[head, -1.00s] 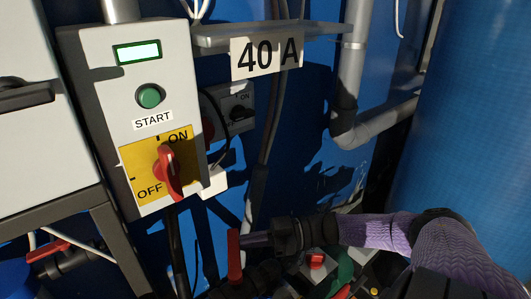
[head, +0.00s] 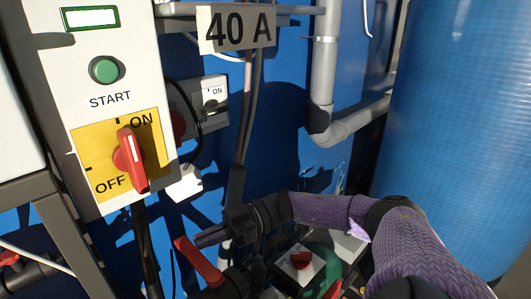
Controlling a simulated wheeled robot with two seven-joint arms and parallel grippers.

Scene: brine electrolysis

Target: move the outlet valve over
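A valve with a red lever (head: 198,262) is at the bottom centre-left, on dark pipework. Its lever slants from upper left to lower right. My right gripper (head: 208,238), dark at the end of a purple-sleeved arm, comes in from the right. Its fingertips point left, close beside the lever's upper part. I cannot tell whether they touch it or how far apart the fingers are. Another red handle (head: 9,258) shows at the left edge on a pipe. No label shows which valve is the outlet. My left gripper is out of view.
A white control box has a green START button (head: 104,69) and a red rotary switch (head: 131,160) near ON. A "40 A" sign (head: 236,28) hangs above. A grey pipe (head: 323,80) and blue tank (head: 450,120) stand right. A box with a red knob (head: 301,259) sits below my arm.

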